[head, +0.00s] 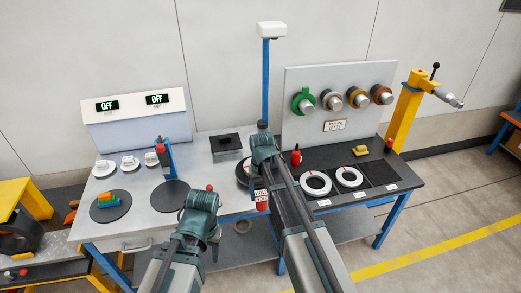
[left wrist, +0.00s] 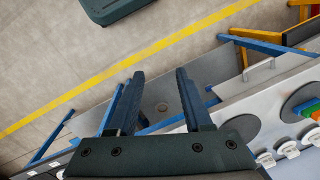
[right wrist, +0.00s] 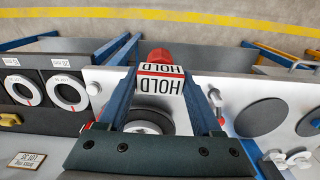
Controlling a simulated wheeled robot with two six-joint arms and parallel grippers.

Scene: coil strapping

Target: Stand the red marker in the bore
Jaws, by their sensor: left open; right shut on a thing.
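The red marker (head: 262,205), with a white HOLD label, is held by my right gripper (head: 262,186) at the table's front edge. In the right wrist view the red marker (right wrist: 158,55) sits between the shut fingers (right wrist: 162,66), its HOLD face toward the camera. A coil (head: 242,172) lies on the table just behind the right gripper, partly hidden by the arm. In the right wrist view this coil (right wrist: 147,122) shows below the label; its bore is mostly hidden. My left gripper (left wrist: 160,76) is open and empty, low in front of the table.
Colored blocks (head: 107,201) lie on a round dark pad at left. A blue post (head: 266,80) rises behind. A ring (head: 242,227) lies on the lower shelf.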

